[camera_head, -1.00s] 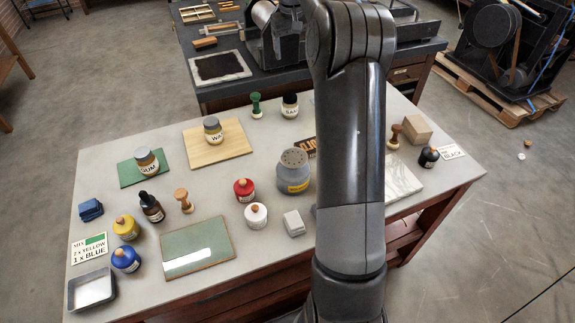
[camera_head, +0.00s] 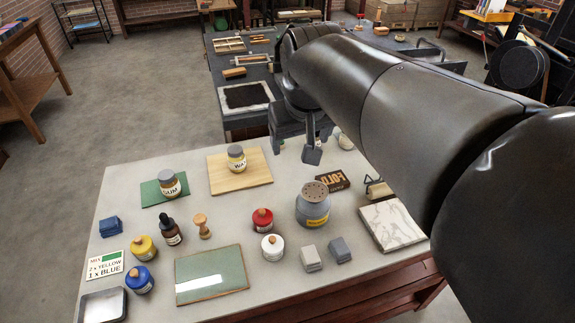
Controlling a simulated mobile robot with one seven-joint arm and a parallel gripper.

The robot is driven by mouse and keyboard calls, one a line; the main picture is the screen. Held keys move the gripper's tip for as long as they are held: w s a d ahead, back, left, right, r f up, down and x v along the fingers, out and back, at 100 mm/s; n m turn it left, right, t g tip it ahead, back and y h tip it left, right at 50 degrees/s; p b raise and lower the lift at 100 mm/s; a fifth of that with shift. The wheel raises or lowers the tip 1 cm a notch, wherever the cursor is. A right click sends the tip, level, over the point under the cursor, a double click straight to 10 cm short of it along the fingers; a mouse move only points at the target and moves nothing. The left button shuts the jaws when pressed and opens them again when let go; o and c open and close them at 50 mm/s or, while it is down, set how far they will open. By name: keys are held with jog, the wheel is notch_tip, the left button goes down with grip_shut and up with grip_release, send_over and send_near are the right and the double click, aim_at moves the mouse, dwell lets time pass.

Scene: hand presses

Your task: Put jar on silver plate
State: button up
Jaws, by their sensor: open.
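Jars stand on the light table (camera_head: 140,225). The GUM jar (camera_head: 169,184), with a grey lid, is on a green mat at the left. The WAX jar (camera_head: 236,158) is on a wooden board. A shallow silver metal tray (camera_head: 103,306) lies empty at the front left corner; I see no other silver plate. My gripper (camera_head: 312,153) is open at the table's back edge, right of the wooden board and apart from both these jars. It is partly hidden by my arm. The dark-lidded jar that stood there cannot be made out now.
Yellow (camera_head: 144,247), blue (camera_head: 139,279), red (camera_head: 262,219) and white (camera_head: 272,247) pots stand around a greenish plate (camera_head: 211,275). A dropper bottle (camera_head: 171,231) and wooden stamp (camera_head: 202,226) are between. A grey shaker (camera_head: 312,205) and marble slab (camera_head: 394,225) are at the right.

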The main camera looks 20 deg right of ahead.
jog(key=s+a+f+t, duration=0.1)
jog(key=s+a+f, duration=0.1)
jog(key=s+f, duration=0.4)
jog(key=s, duration=0.4)
jog(key=shift+s+f+y, duration=0.25)
jog(key=shift+s+y, duration=0.05)
jog(key=shift+y, duration=0.1)
